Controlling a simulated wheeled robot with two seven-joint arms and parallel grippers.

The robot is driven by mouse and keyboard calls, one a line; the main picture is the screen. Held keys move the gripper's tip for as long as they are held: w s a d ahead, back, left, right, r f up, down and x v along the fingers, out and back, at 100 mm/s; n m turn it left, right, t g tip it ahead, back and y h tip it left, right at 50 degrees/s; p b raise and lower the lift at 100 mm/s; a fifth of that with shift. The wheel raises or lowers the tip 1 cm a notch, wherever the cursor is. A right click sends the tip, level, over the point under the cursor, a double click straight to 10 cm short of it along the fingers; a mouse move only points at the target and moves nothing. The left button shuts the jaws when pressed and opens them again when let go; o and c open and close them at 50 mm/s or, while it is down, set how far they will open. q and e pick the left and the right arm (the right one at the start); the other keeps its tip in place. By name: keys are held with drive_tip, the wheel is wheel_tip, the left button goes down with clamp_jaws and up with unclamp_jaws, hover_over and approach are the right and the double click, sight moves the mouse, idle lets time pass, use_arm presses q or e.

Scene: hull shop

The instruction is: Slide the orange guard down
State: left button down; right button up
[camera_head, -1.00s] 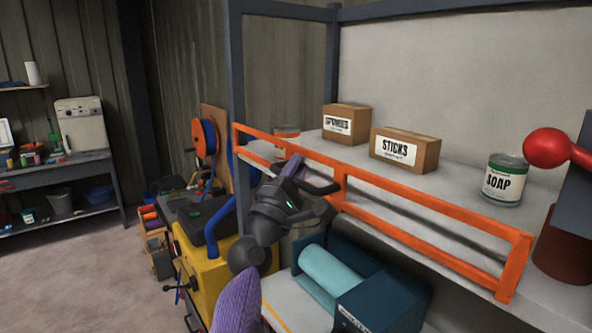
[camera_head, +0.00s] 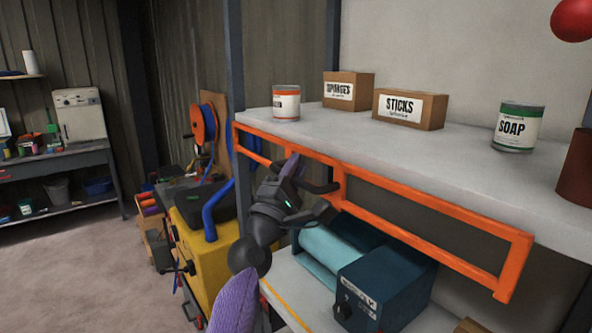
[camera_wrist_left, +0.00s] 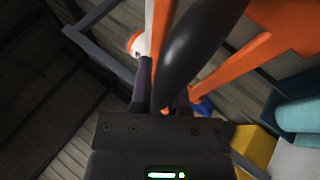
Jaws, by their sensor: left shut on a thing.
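The orange guard (camera_head: 437,205) is a long open frame along the front of the upper shelf (camera_head: 330,140). Its top rail sits near the shelf's front edge and the rest hangs below it. My left gripper (camera_head: 328,186) is shut on the guard near its middle upright. My right gripper is not in view.
On the shelf stand an orange-banded can (camera_head: 286,103), a sponges box (camera_head: 347,91), a sticks box (camera_head: 409,109) and a soap can (camera_head: 518,127). Below is a teal machine with a roller (camera_head: 385,287). A yellow cabinet (camera_head: 205,262) stands left of my arm.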

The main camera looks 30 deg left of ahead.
use_arm(q)
drive_tip(key=shift+w+f+h, duration=0.1)
drive_tip(key=shift+f+h, duration=0.2)
drive_tip(key=shift+f, duration=0.05)
drive_tip(key=c, duration=0.6)
unclamp_jaws()
drive_tip(key=shift+r, duration=0.1)
drive_tip(key=b+v, duration=0.2)
drive_tip(key=v, duration=0.8)
drive_tip(key=shift+r, duration=0.1)
